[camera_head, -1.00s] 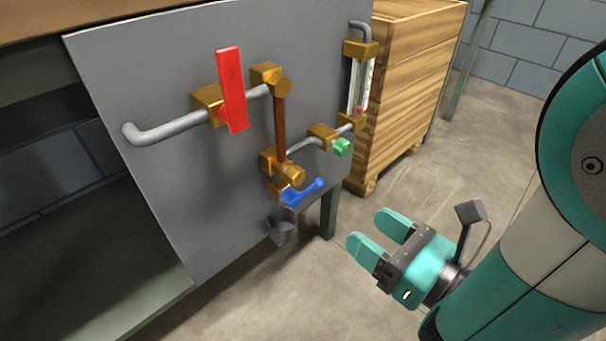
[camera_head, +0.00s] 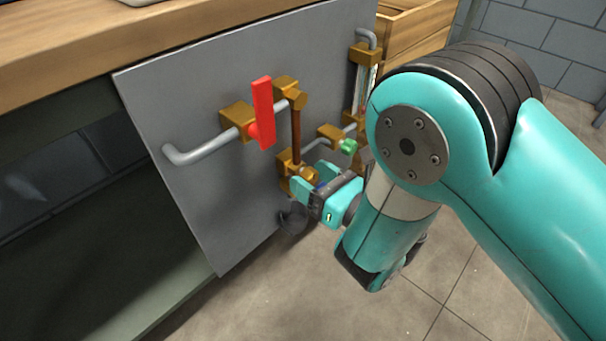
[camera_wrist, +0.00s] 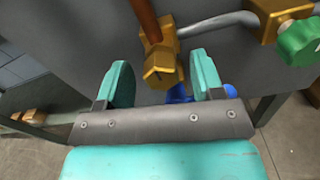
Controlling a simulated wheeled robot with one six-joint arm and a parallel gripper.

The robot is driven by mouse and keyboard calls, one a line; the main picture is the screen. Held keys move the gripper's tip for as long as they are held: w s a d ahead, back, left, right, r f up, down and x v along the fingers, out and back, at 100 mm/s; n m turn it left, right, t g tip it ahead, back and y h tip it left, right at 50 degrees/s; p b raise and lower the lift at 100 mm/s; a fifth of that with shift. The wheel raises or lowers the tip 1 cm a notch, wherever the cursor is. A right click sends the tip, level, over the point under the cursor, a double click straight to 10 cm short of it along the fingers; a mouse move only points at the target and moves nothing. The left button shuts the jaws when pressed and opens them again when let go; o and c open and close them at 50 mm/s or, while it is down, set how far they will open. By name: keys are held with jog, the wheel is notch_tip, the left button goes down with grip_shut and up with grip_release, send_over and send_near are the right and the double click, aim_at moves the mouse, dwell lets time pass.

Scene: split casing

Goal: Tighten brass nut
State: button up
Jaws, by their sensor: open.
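A brass nut (camera_head: 309,174) sits on the brass fitting at the lower end of the copper pipe (camera_head: 296,135) on the grey panel. In the wrist view this faceted nut (camera_wrist: 160,70) lies between my two fingers in the picture, just beyond them. My gripper (camera_head: 312,185) is open and close to the lower fitting in the head view. I see no contact with the nut. A similar brass piece (camera_head: 298,98) is at the pipe's upper end. The fingers and wrist partly hide the lower fitting in the head view.
A blue handle (camera_wrist: 180,94) lies just below the nut, near the right finger. A green knob (camera_head: 348,146), a red handle (camera_head: 263,112) and a grey pipe (camera_head: 200,147) stand out from the panel (camera_head: 190,110).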

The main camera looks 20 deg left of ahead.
jog(key=shift+d, duration=0.1)
jog(key=c, duration=0.9)
